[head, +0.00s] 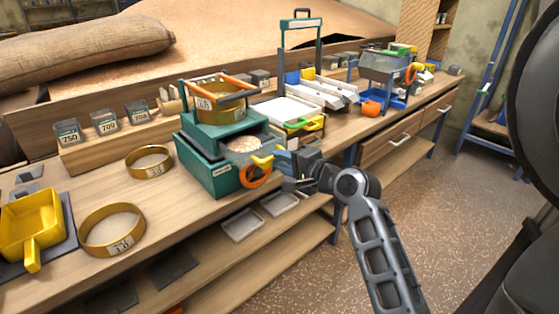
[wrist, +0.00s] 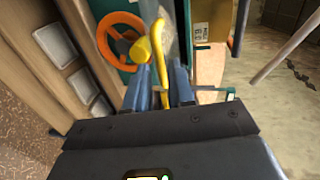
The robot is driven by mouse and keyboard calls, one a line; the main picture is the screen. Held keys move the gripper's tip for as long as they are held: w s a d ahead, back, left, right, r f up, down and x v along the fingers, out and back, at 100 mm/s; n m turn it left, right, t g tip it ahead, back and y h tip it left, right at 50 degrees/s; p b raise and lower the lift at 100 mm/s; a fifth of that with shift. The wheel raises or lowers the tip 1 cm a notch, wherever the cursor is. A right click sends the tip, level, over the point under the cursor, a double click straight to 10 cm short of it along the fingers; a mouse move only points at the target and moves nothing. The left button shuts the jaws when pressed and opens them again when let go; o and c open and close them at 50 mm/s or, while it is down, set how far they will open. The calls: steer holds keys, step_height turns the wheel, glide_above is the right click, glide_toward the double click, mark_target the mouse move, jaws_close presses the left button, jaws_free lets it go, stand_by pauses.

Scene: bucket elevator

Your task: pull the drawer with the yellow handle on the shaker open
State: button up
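The shaker (head: 207,165) is a green box on the bench with a brass sieve on top. Its drawer (head: 247,143) holds pale grain that shows from above. The yellow handle (head: 262,161) juts from the drawer's front toward my gripper (head: 285,162). In the wrist view the yellow handle (wrist: 157,50) runs down between the two blue fingers of my gripper (wrist: 160,78). The fingers stand close on both sides of it. I cannot tell whether both touch it. The drawer's front is partly hidden.
An orange handwheel (head: 256,175) is beside the handle; it also shows in the wrist view (wrist: 119,36). Brass sieves (head: 112,228) and a yellow scoop (head: 30,225) lie on the left of the bench. Trays (head: 241,225) lie on the lower shelf. The floor (head: 470,220) at right is clear.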

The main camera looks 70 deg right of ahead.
steer(key=v, duration=0.6)
steer(key=shift+b, duration=0.3)
steer(key=shift+f, duration=0.1)
steer(key=s+a+f+n+y, duration=0.1)
steer(key=a+f+n, duration=0.35)
steer(key=a, duration=0.45)
steer(key=s+a+f+n+y, duration=0.1)
steer(key=a+f+n+y, duration=0.15)
steer(key=a+n, duration=0.5)
steer(key=s+a+r+n+y, duration=0.1)
steer(key=s+a+n+y, duration=0.1)
steer(key=s+a+n, duration=0.3)
steer(key=s+a+r+n+t+y, duration=0.1)
steer(key=s+a+r+n+y, duration=0.1)
steer(key=s+a+n, duration=0.2)
steer(key=a+n, duration=0.3)
steer(key=a, duration=0.4)
steer(key=shift+s+r+t+y, duration=0.3)
steer(key=shift+s+y, duration=0.05)
steer(key=shift+s, duration=0.05)
